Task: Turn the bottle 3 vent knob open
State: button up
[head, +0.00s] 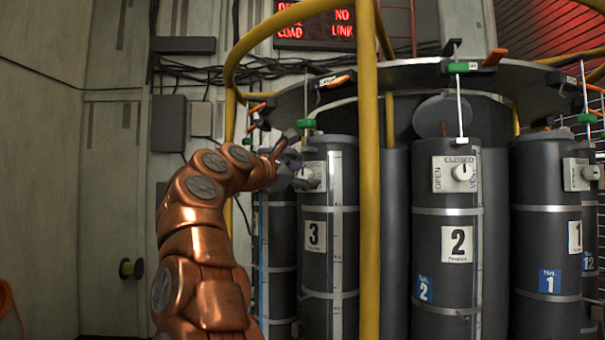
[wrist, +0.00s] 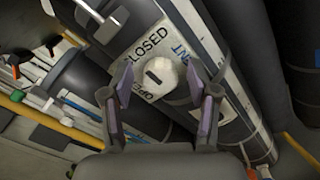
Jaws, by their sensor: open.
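Bottle 3 (head: 328,270) is a dark grey cylinder with a white "3" label (head: 314,236), left of the yellow post in the head view. Its vent knob (wrist: 159,77) is a white round knob with a dark slot, on a white plate (wrist: 143,48) lettered CLOSED and VENT, with OPEN partly covered, in the wrist view. My gripper (wrist: 161,99) is open, with one finger on each side of the knob in the picture. I cannot tell whether the fingers touch it. In the head view my gripper (head: 297,165) is at the upper front of bottle 3 and partly hides the plate.
A yellow post (head: 369,200) stands just right of bottle 3. Bottle 2 (head: 446,270) and bottle 1 (head: 545,230) stand further right, with similar white knobs. The wall side at left is open.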

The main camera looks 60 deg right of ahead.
grip_shut()
dwell(0.5)
jog(key=shift+n, duration=0.3)
jog(key=n+p, duration=0.1)
jog(key=n, duration=0.3)
jog(key=shift+w, duration=0.1)
jog(key=n+p, duration=0.2)
jog(key=n, duration=0.3)
jog(key=shift+r, duration=0.1)
jog(key=n+p, duration=0.3)
jog(key=n, duration=0.3)
jog(key=shift+p, duration=0.35)
jog(key=shift+n+p, duration=0.65)
jog(key=shift+n, duration=0.45)
